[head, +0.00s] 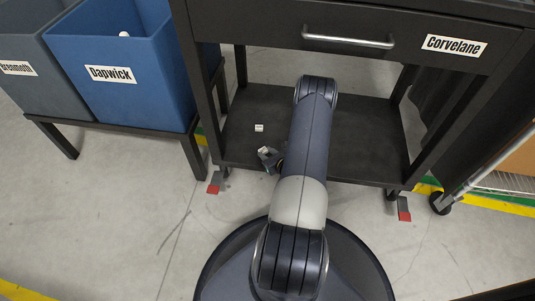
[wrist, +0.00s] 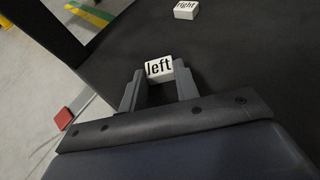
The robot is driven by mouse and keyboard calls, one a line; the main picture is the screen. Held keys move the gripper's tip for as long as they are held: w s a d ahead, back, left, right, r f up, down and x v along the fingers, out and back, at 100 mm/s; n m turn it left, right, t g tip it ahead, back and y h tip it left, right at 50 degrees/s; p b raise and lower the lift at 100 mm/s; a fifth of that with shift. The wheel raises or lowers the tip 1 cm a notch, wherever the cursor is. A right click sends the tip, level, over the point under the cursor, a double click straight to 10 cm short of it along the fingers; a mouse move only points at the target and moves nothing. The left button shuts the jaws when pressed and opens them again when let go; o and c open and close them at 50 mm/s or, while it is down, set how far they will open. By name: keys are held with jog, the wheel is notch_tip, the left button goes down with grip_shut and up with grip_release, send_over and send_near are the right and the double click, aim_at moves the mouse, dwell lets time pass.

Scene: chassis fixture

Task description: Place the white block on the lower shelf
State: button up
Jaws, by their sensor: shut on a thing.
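The lower shelf (head: 370,140) is the dark flat board under the drawer in the head view, and its surface also fills much of the wrist view (wrist: 240,65). My gripper (wrist: 160,78) is shut on a white block (wrist: 159,67) marked "left", held between the fingertips over the shelf's front left part. I cannot tell whether this block touches the shelf. In the head view my gripper (head: 268,156) is small and partly hidden by my arm. A second white block (wrist: 186,9), marked "right", sits on the shelf farther in; the head view shows it too (head: 259,128).
A drawer (head: 345,38) labelled "Corvelane" with a metal handle is above the shelf. Dark posts (head: 202,90) stand at the shelf's corners. A blue bin (head: 125,75) labelled "Dapwick" stands at left. Red-tipped feet (head: 214,183) stick out at the front. The shelf's right part looks clear.

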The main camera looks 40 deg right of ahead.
jog(key=o, duration=1)
jog(key=shift+f, duration=0.1)
jog(key=shift+c, duration=0.2)
jog(key=shift+r+p, duration=0.25)
jog(key=shift+p, duration=0.05)
jog(key=d+p+v, duration=0.1)
jog(key=p+v, duration=0.2)
jog(key=v, duration=0.9)
jog(key=shift+a, duration=0.45)
jog(key=shift+f, duration=0.1)
